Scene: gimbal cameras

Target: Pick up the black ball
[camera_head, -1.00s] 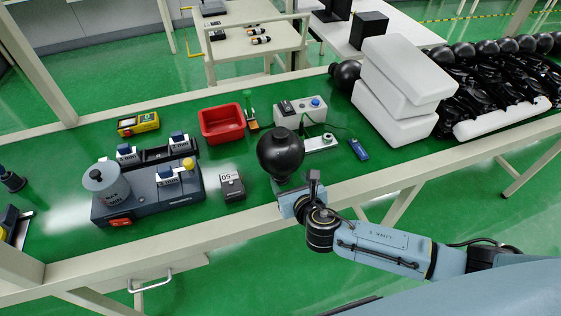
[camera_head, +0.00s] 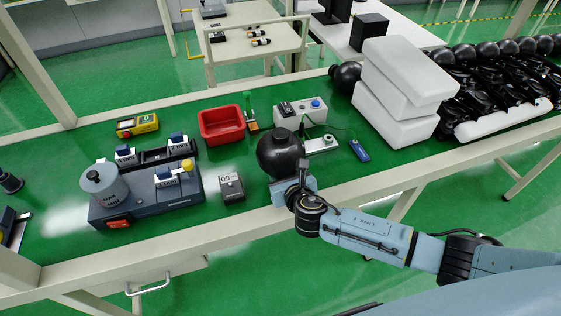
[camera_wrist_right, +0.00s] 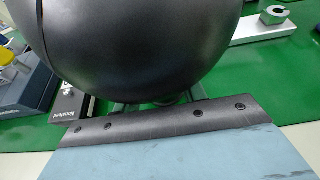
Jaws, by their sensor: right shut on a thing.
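The black ball (camera_head: 280,154) is at the front edge of the green table, at the end of my right arm. My right gripper (camera_head: 285,180) is shut on the ball, with its fingers mostly hidden beneath and behind it. In the right wrist view the ball (camera_wrist_right: 140,45) fills the upper middle, just beyond the gripper's dark front edge. I cannot tell whether the ball is clear of the table surface. My left gripper is not in view.
A small dark box (camera_head: 231,187) and a grey device (camera_head: 150,195) stand left of the ball. White blocks (camera_head: 400,95) and black parts stand at the right.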

